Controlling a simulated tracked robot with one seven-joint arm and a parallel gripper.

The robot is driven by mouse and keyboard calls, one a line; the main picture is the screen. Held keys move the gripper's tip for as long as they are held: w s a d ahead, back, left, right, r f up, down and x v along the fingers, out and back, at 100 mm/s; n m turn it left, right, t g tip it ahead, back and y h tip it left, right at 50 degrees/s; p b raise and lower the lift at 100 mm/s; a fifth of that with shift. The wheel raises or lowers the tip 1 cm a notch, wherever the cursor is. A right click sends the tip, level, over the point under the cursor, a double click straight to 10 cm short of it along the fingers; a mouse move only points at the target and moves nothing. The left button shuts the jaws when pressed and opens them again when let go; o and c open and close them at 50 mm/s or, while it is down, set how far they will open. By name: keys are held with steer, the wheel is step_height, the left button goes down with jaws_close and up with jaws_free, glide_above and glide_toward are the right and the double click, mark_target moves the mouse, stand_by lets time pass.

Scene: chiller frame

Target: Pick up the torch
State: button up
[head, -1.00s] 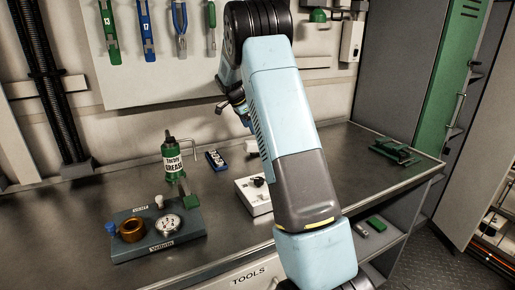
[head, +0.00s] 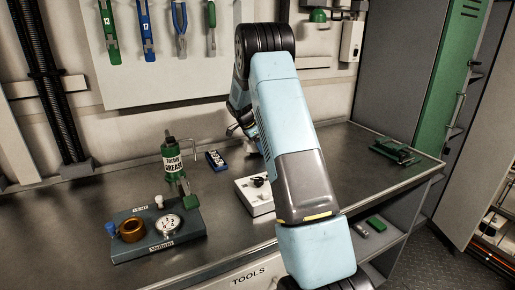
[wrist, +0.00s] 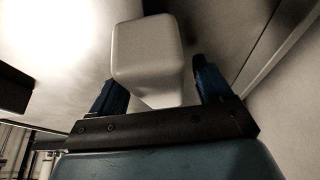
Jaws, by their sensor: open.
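In the wrist view a pale, rounded block (wrist: 150,60) lies between the two blue fingers of my gripper (wrist: 158,82). The fingers are apart, one on each side of it, and I cannot tell whether they touch it. I cannot tell for sure whether this block is the torch. In the head view my gripper is mostly hidden behind my arm, low over the back of the bench (head: 90,215). A small pale object (head: 250,147) there is partly covered by my arm. Nothing else in view is clearly a torch.
A green grease can (head: 173,160), a blue box (head: 216,160) and a white switch box (head: 254,195) stand on the bench. A gauge block (head: 160,247) is at front left. A green tool (head: 396,151) lies at right. Tools hang on the back board (head: 120,85).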

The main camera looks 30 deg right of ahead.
steer(key=shift+f, duration=0.15)
steer(key=c, duration=1.3)
steer(key=shift+r, duration=0.35)
step_height(320, 180, up, 2)
steer(key=shift+r, duration=0.15)
steer(key=s+a+r, duration=0.3)
steer(key=s+r, duration=0.7)
steer(key=s, duration=0.3)
steer(key=shift+s+a, duration=0.2)
steer(key=shift+s, duration=0.1)
